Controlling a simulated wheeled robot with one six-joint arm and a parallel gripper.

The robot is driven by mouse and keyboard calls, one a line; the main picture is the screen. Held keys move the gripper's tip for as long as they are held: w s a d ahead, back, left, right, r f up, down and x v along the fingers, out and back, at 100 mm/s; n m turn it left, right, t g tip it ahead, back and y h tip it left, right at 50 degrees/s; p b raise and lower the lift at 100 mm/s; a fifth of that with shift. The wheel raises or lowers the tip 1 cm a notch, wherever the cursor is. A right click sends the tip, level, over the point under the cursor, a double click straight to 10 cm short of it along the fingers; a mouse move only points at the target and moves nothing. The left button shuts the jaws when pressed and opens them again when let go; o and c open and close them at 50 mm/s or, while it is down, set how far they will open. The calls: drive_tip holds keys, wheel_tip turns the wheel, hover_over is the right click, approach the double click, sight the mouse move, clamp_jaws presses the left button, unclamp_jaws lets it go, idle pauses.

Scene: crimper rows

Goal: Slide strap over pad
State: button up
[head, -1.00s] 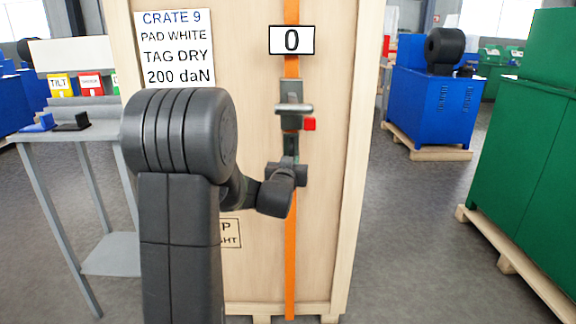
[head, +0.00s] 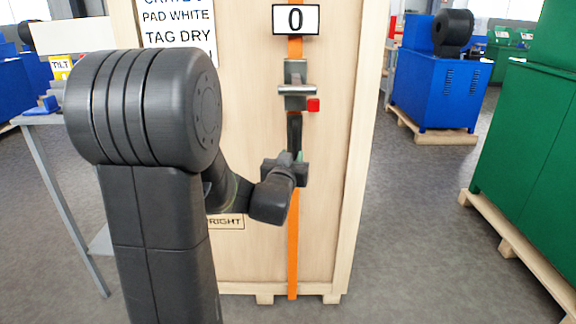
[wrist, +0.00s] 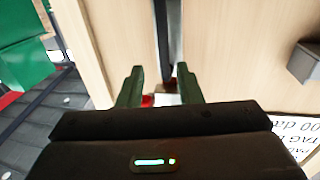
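An orange strap (head: 294,240) runs vertically down the front of a wooden crate (head: 250,262). A grey metal tensioner (head: 295,72) with a bar handle and a red knob (head: 313,105) sits on the strap. A dark strip (head: 295,130) shows below the tensioner. My gripper (head: 291,157) is in front of the crate, below the tensioner. In the wrist view my gripper (wrist: 160,85) is open, its two fingers apart on either side of a dark strip (wrist: 167,45). A pale piece and a red bit show low between the fingers. I cannot make out a separate pad.
A display reading 0 (head: 296,19) is above the tensioner. A sign (head: 180,32) on the crate reads PAD WHITE, TAG DRY. A grey stand (head: 55,165) is on the left.

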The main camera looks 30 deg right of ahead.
sight(293, 144)
drive_tip(key=v, duration=0.5)
drive_tip(key=shift+w+d, duration=0.1)
idle(0.4)
drive_tip(key=x, duration=1.3)
drive_tip(key=shift+w+d, duration=0.1)
drive_tip(key=shift+w, duration=0.25)
drive_tip(key=shift+w+a, duration=0.15)
drive_tip(key=shift+a, duration=0.15)
drive_tip(key=shift+a, duration=0.1)
